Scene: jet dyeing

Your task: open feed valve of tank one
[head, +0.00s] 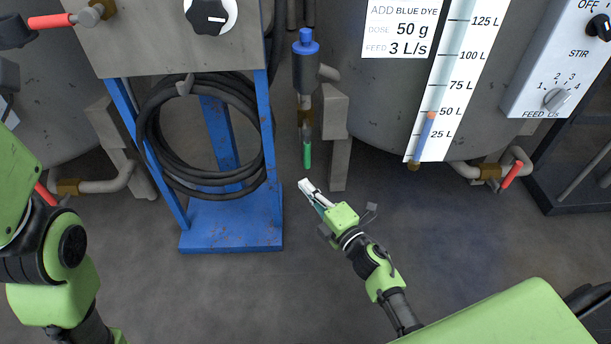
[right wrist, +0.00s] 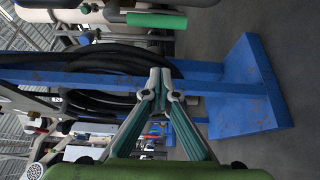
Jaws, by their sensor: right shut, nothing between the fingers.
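A valve with a green handle (head: 307,155) hangs below a blue-capped fitting (head: 306,48) beside the grey tank (head: 385,120). The handle points straight down. It also shows as a green sleeve on a pipe (right wrist: 157,20) at the top of the right wrist view. My right gripper (head: 304,184) is just below the handle's lower end in the head view, shut and empty, apart from the handle. In the right wrist view its fingertips (right wrist: 160,82) meet in front of the blue frame. My left arm shows at the left, but its gripper is out of view.
A blue stand (head: 230,225) with a coiled black hose (head: 150,130) is left of the valve. Red-handled valves stand at the right (head: 512,172) and upper left (head: 50,20). A control panel (head: 560,60) is upper right. The floor in front is clear.

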